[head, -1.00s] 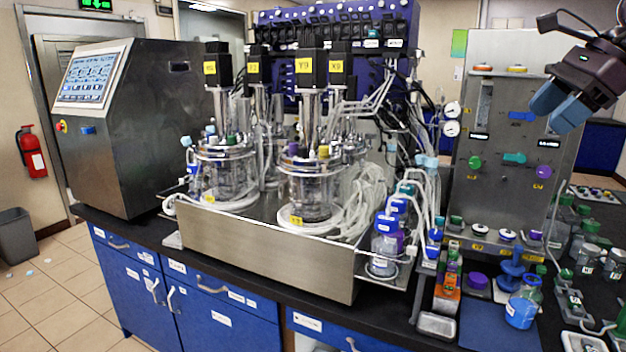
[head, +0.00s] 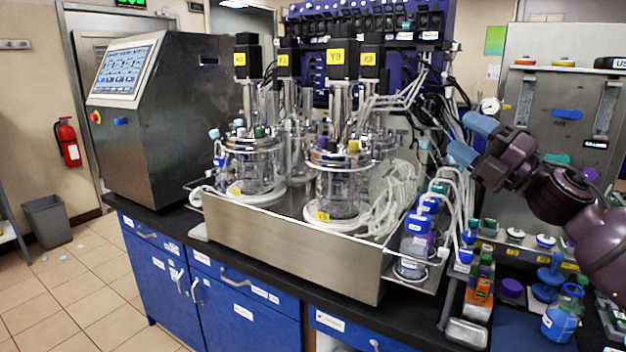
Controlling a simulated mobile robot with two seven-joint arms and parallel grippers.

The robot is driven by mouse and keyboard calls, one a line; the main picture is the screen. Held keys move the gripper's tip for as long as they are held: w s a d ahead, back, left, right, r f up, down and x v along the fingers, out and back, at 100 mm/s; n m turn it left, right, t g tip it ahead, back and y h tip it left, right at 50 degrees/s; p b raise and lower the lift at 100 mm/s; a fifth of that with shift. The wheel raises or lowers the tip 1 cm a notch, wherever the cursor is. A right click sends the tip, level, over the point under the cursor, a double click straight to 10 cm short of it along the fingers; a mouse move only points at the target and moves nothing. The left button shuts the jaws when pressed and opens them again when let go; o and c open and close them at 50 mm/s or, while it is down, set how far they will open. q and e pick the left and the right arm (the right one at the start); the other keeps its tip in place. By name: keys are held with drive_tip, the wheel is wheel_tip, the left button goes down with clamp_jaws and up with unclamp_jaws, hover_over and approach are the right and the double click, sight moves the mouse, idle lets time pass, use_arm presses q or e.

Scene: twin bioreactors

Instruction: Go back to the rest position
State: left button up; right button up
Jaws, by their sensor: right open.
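My right gripper (head: 468,138) comes in from the right on a dark arm, in front of the steel gas panel (head: 522,90). Its two blue fingers are apart with nothing between them, and they point left toward the tubing beside the reactors. My left gripper is not in the picture. The right arm hides part of the gas panel and its knobs.
A steel control cabinet with a touchscreen (head: 122,72) stands at the left of the black bench. Blue-capped bottles (head: 412,245) stand at the tray's right end. A blue bottle (head: 561,318) and small racks crowd the right side. Open tiled floor (head: 85,300) lies at left front.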

drive_tip(key=s+d+f+m+t+h+b, duration=0.15)
drive_tip(key=f+m+h, duration=0.25)
drive_tip(key=f+m, duration=0.55)
drive_tip(key=s+f+m+h, duration=0.3)
drive_tip(key=f+m+h, duration=0.2)
drive_tip(key=f, duration=0.9)
drive_tip(key=s+f+m+h, duration=0.2)
drive_tip(key=f+m+h, duration=0.2)
drive_tip(key=f+m, duration=0.6)
use_arm(q)
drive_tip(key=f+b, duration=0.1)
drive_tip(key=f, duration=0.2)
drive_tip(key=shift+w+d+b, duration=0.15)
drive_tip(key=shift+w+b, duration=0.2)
drive_tip(key=shift+b, duration=0.05)
use_arm(e)
drive_tip(key=s+f+m+g+h, duration=0.3)
drive_tip(key=s+f+m+g, duration=0.2)
drive_tip(key=s+f, duration=2.1)
drive_tip(key=shift+s+a+f+g+h, duration=0.15)
drive_tip(key=shift+s+a+g+h, duration=0.15)
drive_tip(key=shift+g, duration=0.25)
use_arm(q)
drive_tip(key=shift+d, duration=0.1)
use_arm(e)
drive_tip(key=shift+m, duration=0.35)
